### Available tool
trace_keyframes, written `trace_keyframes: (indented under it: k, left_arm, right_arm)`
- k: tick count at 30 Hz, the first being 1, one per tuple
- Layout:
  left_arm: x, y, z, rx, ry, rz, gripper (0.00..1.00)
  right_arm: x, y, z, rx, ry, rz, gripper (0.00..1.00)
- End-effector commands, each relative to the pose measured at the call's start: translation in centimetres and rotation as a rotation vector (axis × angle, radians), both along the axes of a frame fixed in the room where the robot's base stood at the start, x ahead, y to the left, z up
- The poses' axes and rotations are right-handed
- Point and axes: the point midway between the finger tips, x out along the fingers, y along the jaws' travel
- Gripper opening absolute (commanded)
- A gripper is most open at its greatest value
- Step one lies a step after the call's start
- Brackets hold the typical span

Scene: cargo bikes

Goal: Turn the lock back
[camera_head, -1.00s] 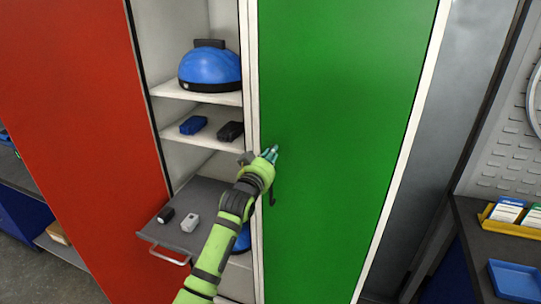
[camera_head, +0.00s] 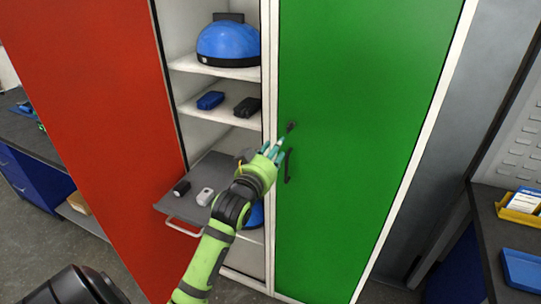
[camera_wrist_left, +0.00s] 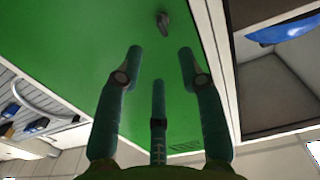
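The lock (camera_head: 291,126) is a small dark knob on the green door (camera_head: 365,110), near the door's left edge and above a dark pull handle (camera_head: 287,167). My left gripper (camera_head: 274,150) has teal fingers and is just below and left of the lock, in front of the door edge. In the left wrist view its fingers (camera_wrist_left: 158,80) are spread open with nothing between them. A small grey fitting (camera_wrist_left: 163,24), apparently the lock, shows on the green door beyond the fingertips, apart from them. My right gripper is not in view.
Left of the green door is an open cabinet with a blue helmet (camera_head: 228,42), a blue case (camera_head: 210,100) and a black case (camera_head: 247,107). A pulled-out grey drawer (camera_head: 223,170) sits beside my left arm. A red door (camera_head: 95,110) stands left.

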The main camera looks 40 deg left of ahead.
Motion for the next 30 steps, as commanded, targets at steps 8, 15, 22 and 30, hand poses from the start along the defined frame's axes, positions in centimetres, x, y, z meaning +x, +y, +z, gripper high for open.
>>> trace_keyframes:
  k: [8,15,22,30]
  left_arm:
    - [-2.5,-0.6,0.0,-0.001,0.000,0.001,0.39]
    - [-2.5,-0.6,0.0,-0.001,0.000,0.000,0.39]
    - [-2.5,-0.6,0.0,-0.001,0.000,0.000,0.39]
    - [-1.6,-1.1,-6.0,-0.019,0.103,-0.014,0.39]
  right_arm:
    - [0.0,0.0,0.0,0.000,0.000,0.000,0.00]
    - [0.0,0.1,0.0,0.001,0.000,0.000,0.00]
    - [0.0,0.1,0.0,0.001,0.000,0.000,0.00]
    - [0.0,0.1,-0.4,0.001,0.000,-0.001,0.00]
